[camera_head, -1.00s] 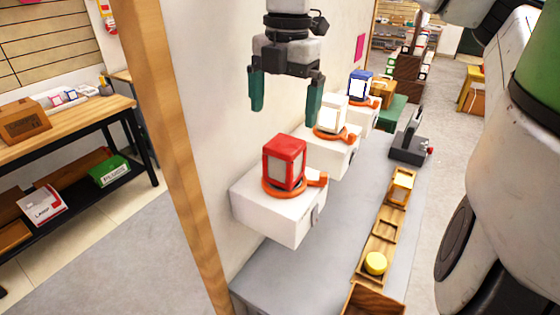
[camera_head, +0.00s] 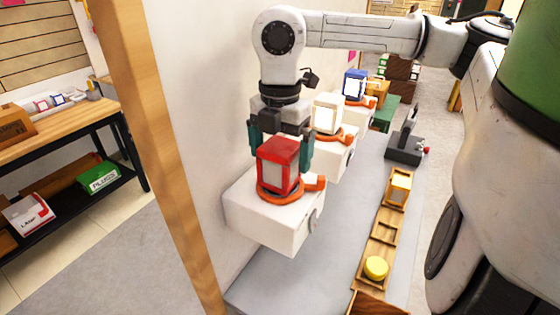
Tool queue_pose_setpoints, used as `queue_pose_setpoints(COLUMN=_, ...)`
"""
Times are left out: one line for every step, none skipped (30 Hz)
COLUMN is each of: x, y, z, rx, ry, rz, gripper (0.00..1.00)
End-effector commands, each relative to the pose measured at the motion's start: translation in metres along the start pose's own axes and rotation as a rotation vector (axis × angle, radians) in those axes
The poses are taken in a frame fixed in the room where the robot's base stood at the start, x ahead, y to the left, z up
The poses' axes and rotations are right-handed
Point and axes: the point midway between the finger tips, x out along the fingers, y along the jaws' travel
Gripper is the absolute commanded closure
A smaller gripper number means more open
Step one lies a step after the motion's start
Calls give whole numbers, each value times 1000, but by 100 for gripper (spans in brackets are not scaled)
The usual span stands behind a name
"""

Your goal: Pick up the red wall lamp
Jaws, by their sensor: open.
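The red wall lamp (camera_head: 279,165) is a red box frame with pale panels. It sits upright in an orange ring holder on a white box (camera_head: 270,226) fixed by the wall. My gripper (camera_head: 280,143) points down with its dark green fingers open, at the lamp's upper part. One finger shows left of the lamp and one right of it. The lamp's top hides part of the space between the fingers, so I cannot tell whether they touch it.
A white lamp (camera_head: 327,115) and a blue lamp (camera_head: 354,85) stand on similar boxes behind. A wooden tray (camera_head: 373,251) with a yellow round piece (camera_head: 376,267) and a yellow lamp (camera_head: 398,188) lie on the grey counter (camera_head: 330,245). A wooden post (camera_head: 165,150) stands at left.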

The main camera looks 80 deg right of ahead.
Motion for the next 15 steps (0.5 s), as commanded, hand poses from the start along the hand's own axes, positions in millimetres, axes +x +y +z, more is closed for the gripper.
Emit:
queue_pose_setpoints(x=4, y=-1, z=-2, rx=-2, ry=4, rz=-1, gripper=0)
queue_pose_setpoints(x=9, y=-1, z=-3, rx=-1, ry=5, rz=-1, gripper=0)
queue_pose_setpoints(x=16, y=-1, z=-2, rx=1, ry=3, rz=-1, gripper=0)
queue_pose_setpoints(x=19, y=-1, z=-2, rx=1, ry=3, rz=-1, gripper=0)
queue_pose_setpoints(x=22, y=-1, z=-2, rx=1, ry=3, rz=-1, gripper=0)
queue_pose_setpoints(x=26, y=-1, z=-2, rx=1, ry=2, rz=0, gripper=0)
queue_pose_setpoints(x=27, y=-1, z=-2, rx=0, ry=2, rz=0, gripper=0)
queue_pose_setpoints(x=29, y=-1, z=-2, rx=0, ry=1, rz=-1, gripper=0)
queue_pose_setpoints(x=30, y=-1, z=-2, rx=0, ry=1, rz=0, gripper=0)
queue_pose_setpoints(x=30, y=-1, z=-2, rx=0, ry=1, rz=0, gripper=0)
queue_pose_setpoints(x=31, y=-1, z=-2, rx=0, ry=0, rz=0, gripper=0)
queue_pose_setpoints(x=31, y=-1, z=-2, rx=0, ry=0, rz=0, gripper=0)
queue_pose_setpoints(x=31, y=-1, z=-2, rx=0, ry=0, rz=0, gripper=0)
queue_pose_setpoints(x=31, y=-1, z=-2, rx=0, ry=0, rz=0, gripper=0)
queue_pose_setpoints(x=31, y=-1, z=-2, rx=0, ry=0, rz=0, gripper=1)
